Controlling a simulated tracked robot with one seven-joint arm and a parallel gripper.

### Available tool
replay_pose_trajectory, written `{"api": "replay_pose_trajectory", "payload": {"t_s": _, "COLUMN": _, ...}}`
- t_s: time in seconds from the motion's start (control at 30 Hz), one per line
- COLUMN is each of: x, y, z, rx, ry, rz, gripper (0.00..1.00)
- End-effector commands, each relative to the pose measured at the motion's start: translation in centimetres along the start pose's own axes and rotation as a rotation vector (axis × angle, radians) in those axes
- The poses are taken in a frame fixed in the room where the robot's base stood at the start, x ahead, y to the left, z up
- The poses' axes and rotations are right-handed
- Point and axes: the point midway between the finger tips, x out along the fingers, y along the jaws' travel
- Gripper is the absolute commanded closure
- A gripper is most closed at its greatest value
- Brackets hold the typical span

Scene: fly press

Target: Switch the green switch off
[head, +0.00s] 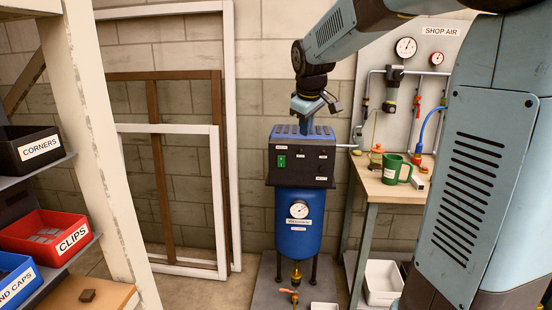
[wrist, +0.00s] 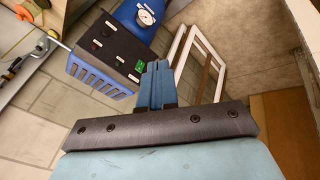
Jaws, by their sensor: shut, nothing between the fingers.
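The green switch (head: 281,160) sits at the left of the dark control panel (head: 312,163) on the blue compressor. In the wrist view the green switch (wrist: 139,66) is just left of my fingertips. My gripper (head: 308,132) points down at the panel's blue slotted top in the head view, above and right of the switch. In the wrist view my gripper (wrist: 157,65) shows its blue fingers together, holding nothing. I see no contact with the switch, but depth is hard to judge. The switch's on or off position is too small to read.
The blue tank (head: 299,222) with a gauge stands under the panel. A bench (head: 388,186) with a green mug (head: 396,170) and air fittings is on the right. Leaning frames (head: 222,200) stand on the left. Shelf bins (head: 45,236) are at far left.

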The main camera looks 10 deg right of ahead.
Motion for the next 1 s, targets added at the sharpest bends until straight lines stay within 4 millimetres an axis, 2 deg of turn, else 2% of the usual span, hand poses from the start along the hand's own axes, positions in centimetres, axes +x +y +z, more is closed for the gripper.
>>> {"api": "replay_pose_trajectory", "payload": {"t_s": 0.03, "x": 1.4, "y": 0.8, "z": -1.5, "rx": -0.038, "ry": -0.007, "rz": -0.002, "gripper": 1.00}}
{"api": "replay_pose_trajectory", "payload": {"t_s": 0.2, "x": 5.8, "y": 3.3, "z": -5.7, "rx": -0.173, "ry": -0.020, "rz": 0.000, "gripper": 1.00}}
{"api": "replay_pose_trajectory", "payload": {"t_s": 0.37, "x": 10.5, "y": 5.2, "z": -9.4, "rx": -0.299, "ry": -0.030, "rz": 0.000, "gripper": 1.00}}
{"api": "replay_pose_trajectory", "payload": {"t_s": 0.5, "x": 15.0, "y": 6.5, "z": -12.3, "rx": -0.408, "ry": -0.039, "rz": -0.003, "gripper": 1.00}}
{"api": "replay_pose_trajectory", "payload": {"t_s": 0.73, "x": 21.3, "y": 7.8, "z": -15.5, "rx": -0.548, "ry": -0.047, "rz": -0.006, "gripper": 1.00}}
{"api": "replay_pose_trajectory", "payload": {"t_s": 0.83, "x": 22.9, "y": 8.0, "z": -16.3, "rx": -0.583, "ry": -0.048, "rz": -0.007, "gripper": 1.00}}
{"api": "replay_pose_trajectory", "payload": {"t_s": 1.0, "x": 23.9, "y": 8.1, "z": -16.8, "rx": -0.608, "ry": -0.049, "rz": -0.006, "gripper": 1.00}}
